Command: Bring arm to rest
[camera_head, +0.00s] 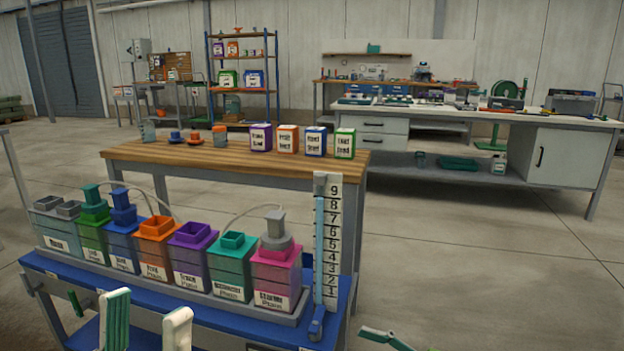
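My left gripper (147,310) is at the bottom left, in front of the blue skid bench (225,325). Its two pale fingers, one with a green face, stand upright and apart with nothing between them. A green and pale part of my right gripper (385,338) shows at the bottom edge, right of the bench. The rest of it is cut off, so its opening is hidden. Both arms are mostly out of view.
On the bench stand a row of coloured tanks (158,243) and an upright number scale (328,245). Behind is a wooden table (230,165) with several labelled containers (288,139). Grey floor (480,270) is clear to the right.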

